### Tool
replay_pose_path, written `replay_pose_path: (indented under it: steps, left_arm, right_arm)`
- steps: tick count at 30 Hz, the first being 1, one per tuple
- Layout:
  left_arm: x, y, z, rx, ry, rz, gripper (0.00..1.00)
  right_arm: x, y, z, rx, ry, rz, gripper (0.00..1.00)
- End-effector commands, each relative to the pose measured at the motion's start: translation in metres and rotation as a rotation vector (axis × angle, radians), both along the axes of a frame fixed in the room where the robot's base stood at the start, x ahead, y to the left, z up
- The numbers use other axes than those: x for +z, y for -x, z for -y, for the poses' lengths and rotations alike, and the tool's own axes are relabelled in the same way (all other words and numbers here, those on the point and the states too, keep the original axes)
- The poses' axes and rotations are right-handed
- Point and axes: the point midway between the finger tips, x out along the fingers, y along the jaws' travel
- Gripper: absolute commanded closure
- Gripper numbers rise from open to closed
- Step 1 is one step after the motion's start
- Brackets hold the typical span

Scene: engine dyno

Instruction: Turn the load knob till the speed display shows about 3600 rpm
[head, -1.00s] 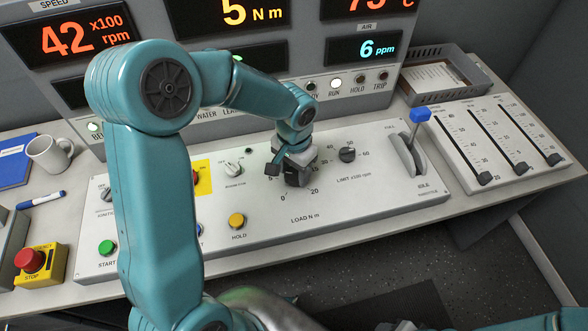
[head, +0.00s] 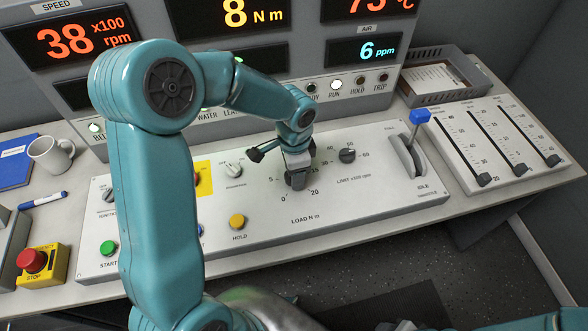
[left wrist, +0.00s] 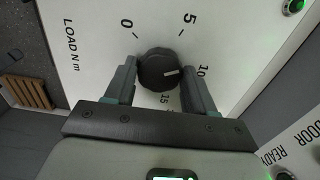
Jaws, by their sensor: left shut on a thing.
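The speed display (head: 82,37) at the top left of the head view reads 38 x100 rpm. The load display (head: 245,14) beside it reads 8 N m. My left gripper (head: 297,172) reaches down to the panel and covers most of the load knob in the head view. In the left wrist view the dark round load knob (left wrist: 157,68) sits between the two fingers of my left gripper (left wrist: 160,82), which is shut on it. The knob's white mark points towards the 10 on its scale. My right gripper is out of view.
The control panel (head: 350,195) also carries a limit knob (head: 347,155), a throttle lever with a blue top (head: 420,116) and a yellow hold button (head: 237,221). A red stop button (head: 33,261) and a mug (head: 52,153) stand at the left.

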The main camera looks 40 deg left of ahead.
Motion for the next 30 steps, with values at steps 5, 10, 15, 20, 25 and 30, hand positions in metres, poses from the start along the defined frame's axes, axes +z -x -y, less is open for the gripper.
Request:
replay_pose_path:
  steps: [5,10,15,20,25,30]
  left_arm:
    - [0.002,-0.003,0.000,-0.010,0.000,0.011,0.76]
    - [0.002,-0.003,0.000,-0.010,0.001,0.012,0.76]
    - [0.002,-0.003,0.000,-0.010,0.001,0.011,0.29]
    - [0.001,-0.002,0.000,-0.010,0.001,0.007,0.20]
    - [0.001,-0.001,0.000,-0.009,0.000,0.005,0.20]
    - [0.020,-0.002,0.000,-0.008,0.000,0.008,0.20]
  right_arm:
    - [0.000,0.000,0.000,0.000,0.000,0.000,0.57]
    - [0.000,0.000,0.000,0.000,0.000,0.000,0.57]
    - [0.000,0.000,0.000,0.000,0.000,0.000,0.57]
    - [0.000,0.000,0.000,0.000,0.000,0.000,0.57]
    - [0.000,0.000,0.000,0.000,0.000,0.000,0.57]
    - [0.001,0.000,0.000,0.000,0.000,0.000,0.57]
